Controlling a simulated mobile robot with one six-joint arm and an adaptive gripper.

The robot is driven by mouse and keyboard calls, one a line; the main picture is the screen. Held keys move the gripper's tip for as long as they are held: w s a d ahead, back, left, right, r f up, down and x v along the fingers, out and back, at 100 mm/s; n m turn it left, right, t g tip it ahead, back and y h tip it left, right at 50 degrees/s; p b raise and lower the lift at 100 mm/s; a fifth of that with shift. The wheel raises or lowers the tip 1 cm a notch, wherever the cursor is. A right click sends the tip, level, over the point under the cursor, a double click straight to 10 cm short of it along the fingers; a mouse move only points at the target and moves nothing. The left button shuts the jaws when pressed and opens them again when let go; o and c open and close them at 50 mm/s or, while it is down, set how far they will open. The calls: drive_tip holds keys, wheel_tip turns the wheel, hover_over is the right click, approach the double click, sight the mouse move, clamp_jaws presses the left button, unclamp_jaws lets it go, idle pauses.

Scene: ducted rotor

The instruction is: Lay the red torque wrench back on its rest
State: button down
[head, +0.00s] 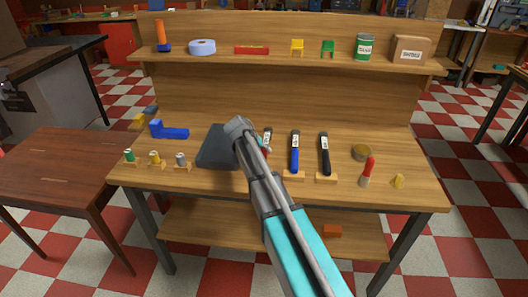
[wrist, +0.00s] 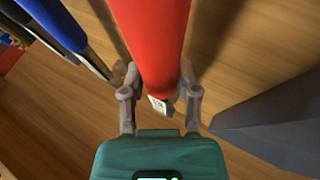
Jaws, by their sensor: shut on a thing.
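My gripper (wrist: 160,78) is shut on the red torque wrench (wrist: 150,35), with one finger on each side of its red handle. The handle runs up out of the top of the wrist view, and a pale label shows near the fingers. In the head view my arm hides most of the wrench, and only a small part with a pale label (head: 268,136) shows beside it. The wrench's own rest is hidden behind my arm. I cannot tell whether the wrench touches anything below.
A blue-handled wrench (head: 294,158) and a black-handled wrench (head: 325,157) stand on wooden rests to the right. A dark grey block (head: 215,148) is close on the left. A red-and-white screwdriver-like thing (head: 367,172) is further right. A shelf (head: 290,66) with several items runs behind.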

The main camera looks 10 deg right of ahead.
drive_tip(key=shift+c, duration=1.3)
unclamp_jaws()
